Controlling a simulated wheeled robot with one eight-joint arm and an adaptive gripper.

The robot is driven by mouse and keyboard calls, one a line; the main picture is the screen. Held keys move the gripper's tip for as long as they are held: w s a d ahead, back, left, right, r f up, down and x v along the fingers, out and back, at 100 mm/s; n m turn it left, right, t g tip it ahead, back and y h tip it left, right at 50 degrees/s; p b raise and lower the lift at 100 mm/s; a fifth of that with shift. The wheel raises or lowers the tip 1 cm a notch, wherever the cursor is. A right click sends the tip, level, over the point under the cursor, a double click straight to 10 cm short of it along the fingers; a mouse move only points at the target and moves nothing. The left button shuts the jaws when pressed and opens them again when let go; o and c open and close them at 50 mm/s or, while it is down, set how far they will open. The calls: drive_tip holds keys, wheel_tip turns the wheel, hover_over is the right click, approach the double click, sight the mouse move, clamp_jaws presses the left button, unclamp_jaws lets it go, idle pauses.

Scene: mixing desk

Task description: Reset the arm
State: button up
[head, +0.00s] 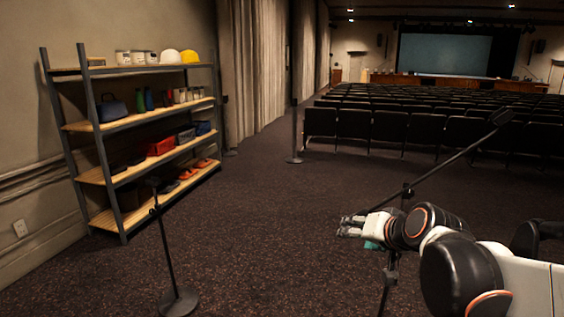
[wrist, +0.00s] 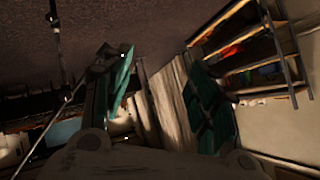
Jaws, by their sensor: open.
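My arm reaches in from the lower right of the head view, and my gripper (head: 355,226) points left above the carpet. In the wrist view my gripper (wrist: 165,95) has its two green-padded fingers spread wide apart. Nothing is between the fingers; only the curtain and wall show behind them. The wrist view is tilted, with the shelf and carpet in its upper part.
A metal shelf (head: 97,128) with wooden boards holds helmets, jars, bags and shoes along the left wall. A microphone stand (head: 178,301) stands at front left. Another stand (head: 460,153) is close to my arm. Rows of seats (head: 390,128) fill the back right. Carpet (head: 250,220) between is clear.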

drive_tip(key=s+d+f+n+g+h, duration=0.1)
drive_tip(key=s+f, duration=0.1)
drive_tip(key=s, duration=0.9)
drive_tip(key=s+f+n+g+h, duration=0.1)
drive_tip(key=s+f+n+g, duration=0.1)
drive_tip(key=s, duration=0.9)
drive_tip(key=shift+s+d+f+g+h, duration=0.25)
drive_tip(key=shift+d+f+g+h, duration=0.1)
drive_tip(key=shift+f, duration=0.5)
